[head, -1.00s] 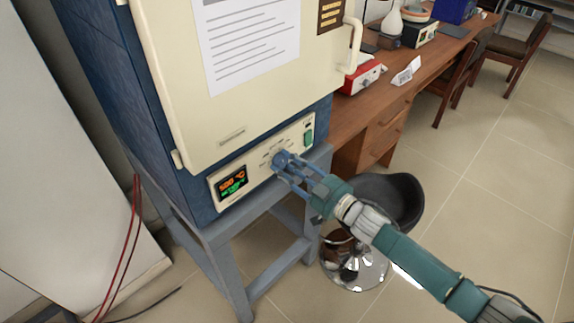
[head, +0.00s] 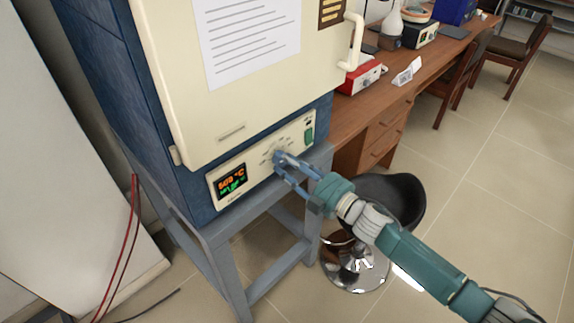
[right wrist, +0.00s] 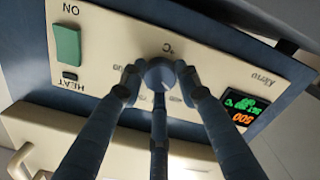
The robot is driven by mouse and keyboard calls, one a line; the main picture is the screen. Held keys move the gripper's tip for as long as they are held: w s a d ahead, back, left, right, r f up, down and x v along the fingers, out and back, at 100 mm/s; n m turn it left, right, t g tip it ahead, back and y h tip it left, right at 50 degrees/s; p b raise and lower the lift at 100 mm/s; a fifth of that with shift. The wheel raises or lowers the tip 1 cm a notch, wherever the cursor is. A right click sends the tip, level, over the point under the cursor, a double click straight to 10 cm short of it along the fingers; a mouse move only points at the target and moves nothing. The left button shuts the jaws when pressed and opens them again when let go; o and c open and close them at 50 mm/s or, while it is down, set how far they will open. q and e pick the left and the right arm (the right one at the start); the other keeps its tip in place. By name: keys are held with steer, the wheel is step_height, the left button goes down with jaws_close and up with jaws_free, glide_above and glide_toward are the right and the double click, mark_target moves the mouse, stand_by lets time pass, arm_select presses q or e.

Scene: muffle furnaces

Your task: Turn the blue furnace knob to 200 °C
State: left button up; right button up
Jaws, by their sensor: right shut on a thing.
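The blue furnace (head: 183,181) has a cream door and a cream control panel. On the panel are a round blue knob (head: 277,156), a dark display (head: 231,181) and a green switch (head: 309,134). My right gripper (head: 281,162) is shut on the knob, its fingers around it. In the right wrist view the knob (right wrist: 160,73) sits between the fingertips (right wrist: 157,88). The display (right wrist: 243,110) there shows an orange figure that looks like 500 and smaller green text I cannot read surely. Fingers hide part of the dial marks. My left gripper is out of view.
The furnace stands on a blue-grey frame (head: 223,262). A black stool (head: 392,200) stands close under my right arm. A wooden desk (head: 393,128) with a red device (head: 360,77) is behind.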

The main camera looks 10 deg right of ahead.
steer(key=shift+d+f+n+b, duration=0.1)
steer(key=shift+f+n+b, duration=0.15)
steer(key=shift+n, duration=0.5)
steer(key=shift+d+f+n+b, duration=0.1)
steer(key=shift+f+n, duration=0.2)
steer(key=shift+n, duration=0.45)
steer(key=o, duration=1.1)
steer(key=shift+r, duration=0.1)
steer(key=shift+o, duration=0.2)
steer(key=shift+d+r, duration=0.1)
steer(key=shift+r, duration=0.1)
steer(key=v, duration=1.2)
steer(key=shift+w+d, duration=0.1)
